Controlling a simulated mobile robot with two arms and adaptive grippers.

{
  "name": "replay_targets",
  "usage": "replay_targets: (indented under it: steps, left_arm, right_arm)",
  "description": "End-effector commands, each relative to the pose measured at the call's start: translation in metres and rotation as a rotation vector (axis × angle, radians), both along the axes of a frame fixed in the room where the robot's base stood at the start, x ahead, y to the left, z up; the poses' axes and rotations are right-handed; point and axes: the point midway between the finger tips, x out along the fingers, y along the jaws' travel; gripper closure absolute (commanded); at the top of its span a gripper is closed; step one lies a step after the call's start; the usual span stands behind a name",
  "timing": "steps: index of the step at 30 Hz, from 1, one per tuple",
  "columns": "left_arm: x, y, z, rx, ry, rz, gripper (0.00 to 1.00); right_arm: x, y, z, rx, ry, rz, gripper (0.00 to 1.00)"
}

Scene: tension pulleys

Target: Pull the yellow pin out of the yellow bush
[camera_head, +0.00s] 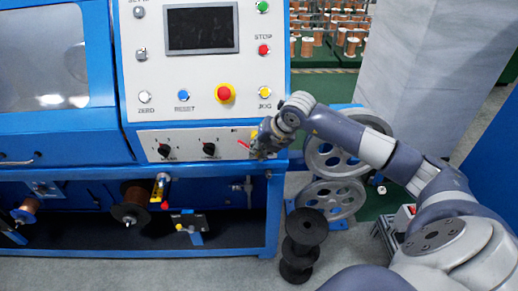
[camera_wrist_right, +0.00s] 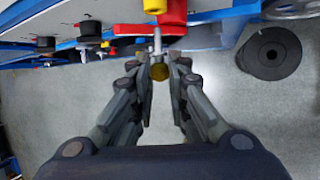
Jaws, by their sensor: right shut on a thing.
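My right gripper (camera_head: 262,150) is in front of the lower edge of the switch panel, with its fingers hard to make out there. In the right wrist view its fingertips (camera_wrist_right: 161,70) are closed around a dull yellow knob (camera_wrist_right: 160,74), which looks like the head of the yellow pin. A silver shaft (camera_wrist_right: 157,42) runs from the knob up toward red parts (camera_wrist_right: 172,14). A bright yellow piece (camera_wrist_right: 155,5), perhaps the yellow bush, is cut off at the top edge. I cannot tell whether the shaft sits in a bush. My left gripper is not in view.
The blue machine frame (camera_head: 180,172) runs under the control panel. Two grey pulleys (camera_head: 332,198) stand right of it. Stacked black spools (camera_head: 305,230) stand on the floor in front. Copper spools (camera_head: 134,206) and a small yellow-red fitting (camera_head: 160,190) are at lower left.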

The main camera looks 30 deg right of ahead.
Motion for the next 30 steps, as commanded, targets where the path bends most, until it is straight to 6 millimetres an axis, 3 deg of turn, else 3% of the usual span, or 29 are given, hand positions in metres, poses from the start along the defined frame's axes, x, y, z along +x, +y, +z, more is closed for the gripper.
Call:
replay_targets:
  steps: [9,22,30]
  left_arm:
    - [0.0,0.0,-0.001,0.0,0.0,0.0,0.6]
    - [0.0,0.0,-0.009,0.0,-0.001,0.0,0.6]
    - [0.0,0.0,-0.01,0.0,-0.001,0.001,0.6]
  right_arm:
    - [-0.002,0.001,0.0,0.0,-0.001,0.0,1.0]
    - [-0.029,0.018,-0.001,-0.001,-0.001,0.0,1.0]
    - [-0.035,0.021,0.001,0.001,-0.001,-0.001,1.0]
